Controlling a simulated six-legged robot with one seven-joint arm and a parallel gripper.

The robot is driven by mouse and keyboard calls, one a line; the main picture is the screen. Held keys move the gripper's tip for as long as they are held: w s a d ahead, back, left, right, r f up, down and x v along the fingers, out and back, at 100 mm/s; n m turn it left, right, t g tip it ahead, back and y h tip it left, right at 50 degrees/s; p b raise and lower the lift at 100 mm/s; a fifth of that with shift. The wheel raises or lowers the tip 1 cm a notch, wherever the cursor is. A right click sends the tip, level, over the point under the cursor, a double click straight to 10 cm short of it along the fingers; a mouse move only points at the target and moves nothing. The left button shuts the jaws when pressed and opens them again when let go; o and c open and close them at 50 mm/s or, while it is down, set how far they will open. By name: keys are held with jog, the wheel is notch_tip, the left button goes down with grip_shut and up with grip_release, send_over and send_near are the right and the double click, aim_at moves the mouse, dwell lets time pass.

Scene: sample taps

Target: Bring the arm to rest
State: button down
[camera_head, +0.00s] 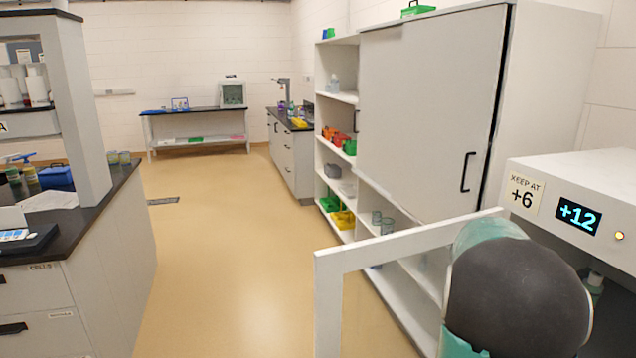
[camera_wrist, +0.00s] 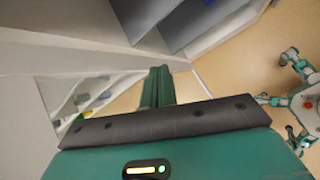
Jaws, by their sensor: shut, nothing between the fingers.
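In the wrist view my gripper (camera_wrist: 160,72) has its two green fingers together, with nothing between them. Its fingertips show near white panel edges and open floor; I cannot tell whether they touch anything. In the head view my arm (camera_head: 515,295) shows as a dark rounded link with teal parts at the lower right, in front of a white cabinet. My gripper itself is hidden in the head view.
The white cooling cabinet (camera_head: 580,180) reads +12 beside a "KEEP AT +6" label. Its white door frame (camera_head: 395,246) stands out close to my arm. A tall sliding-door cupboard (camera_head: 425,115) stands behind. A dark-topped bench (camera_head: 110,200) is at left. The tan floor (camera_head: 215,260) between is clear.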

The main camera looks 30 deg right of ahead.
jog(key=w+a+r+m+t+y, duration=0.1)
jog(key=w+a+r+m+t, duration=0.2)
jog(key=a, duration=1)
jog(key=w+a+r+m+y, duration=0.15)
jog(key=a+r, duration=0.25)
jog(key=a, duration=0.9)
jog(key=s+a+m+t+y, duration=0.1)
jog(key=s+a, duration=0.5)
jog(key=a, duration=0.6)
jog(key=s+a+m+t+y, duration=0.1)
jog(key=s+a+m+y, duration=0.3)
jog(key=a, duration=0.9)
jog(key=shift+s+m, duration=0.75)
jog(key=shift+s, duration=0.2)
